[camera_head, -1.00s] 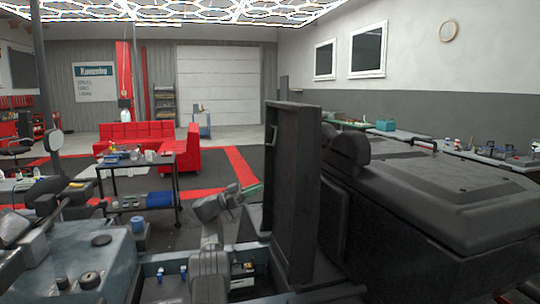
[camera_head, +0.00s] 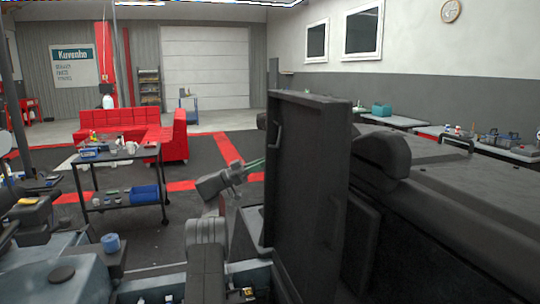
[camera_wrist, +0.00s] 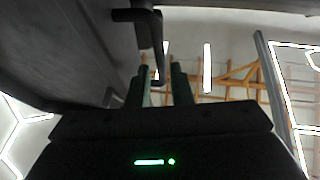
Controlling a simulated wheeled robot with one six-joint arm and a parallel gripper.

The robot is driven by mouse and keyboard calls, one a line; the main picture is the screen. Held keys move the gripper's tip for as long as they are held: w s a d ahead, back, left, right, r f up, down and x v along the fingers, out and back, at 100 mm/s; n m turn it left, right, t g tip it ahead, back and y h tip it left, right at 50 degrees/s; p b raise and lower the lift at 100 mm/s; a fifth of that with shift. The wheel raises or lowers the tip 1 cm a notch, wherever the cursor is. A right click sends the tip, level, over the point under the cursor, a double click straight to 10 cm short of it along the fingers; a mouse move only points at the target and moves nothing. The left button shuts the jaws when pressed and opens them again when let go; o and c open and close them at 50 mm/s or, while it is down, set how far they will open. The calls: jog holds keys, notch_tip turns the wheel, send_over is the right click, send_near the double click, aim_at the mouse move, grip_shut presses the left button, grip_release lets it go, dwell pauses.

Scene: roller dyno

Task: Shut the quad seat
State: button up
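The quad seat (camera_head: 305,190) is a dark, tray-like panel that stands upright, raised, at the centre of the head view. A handle (camera_head: 277,135) shows on its left edge region. My gripper (camera_head: 256,165) is just left of the panel in the head view. In the wrist view my gripper (camera_wrist: 160,84) has its two fingers apart. A dark bar (camera_wrist: 152,35) hangs down in front of and partly between the fingertips; I cannot tell if they touch it. A dark surface (camera_wrist: 50,45) fills the upper left there.
The quad's dark bulky body (camera_head: 460,210) fills the right side. An open compartment lies below the raised seat, its inside mostly hidden. A black cart (camera_head: 120,185) with a blue bin stands left, and a red sofa (camera_head: 130,130) is behind. Floor between them is clear.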

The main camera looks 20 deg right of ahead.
aim_at(270, 160)
jog(key=shift+p+x, duration=0.45)
jog(key=shift+x, duration=1.65)
jog(key=shift+c, duration=0.5)
grip_shut()
jog(key=shift+a, duration=0.1)
